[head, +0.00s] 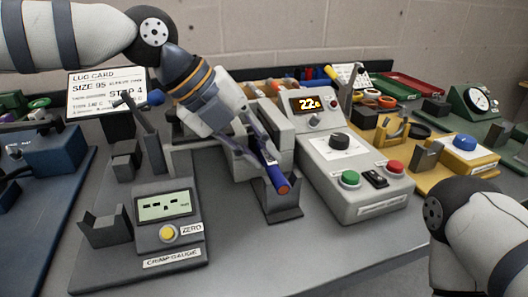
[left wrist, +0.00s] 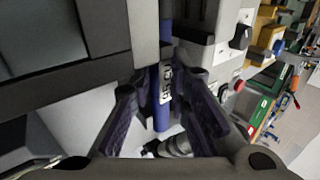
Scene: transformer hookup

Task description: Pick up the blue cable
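The blue cable (head: 278,180) sits tilted at the grey press block, its copper-coloured end at a small grey cradle (head: 281,210). In the left wrist view the blue cable (left wrist: 161,115) carries a white printed label and runs between my fingers. My left gripper (head: 266,163) reaches down over the cable from the upper left. In the left wrist view, my left gripper (left wrist: 162,92) is open, with a finger on each side of the cable and a visible gap at the left finger. My right arm shows at the lower right; its gripper is out of frame.
A crimp gauge (head: 168,220) stands to the left, with a lug card (head: 106,92) behind it. A control box (head: 345,160) with green and red buttons stands close right of the cable. A yellow fixture (head: 460,160) is farther right. The front table strip is clear.

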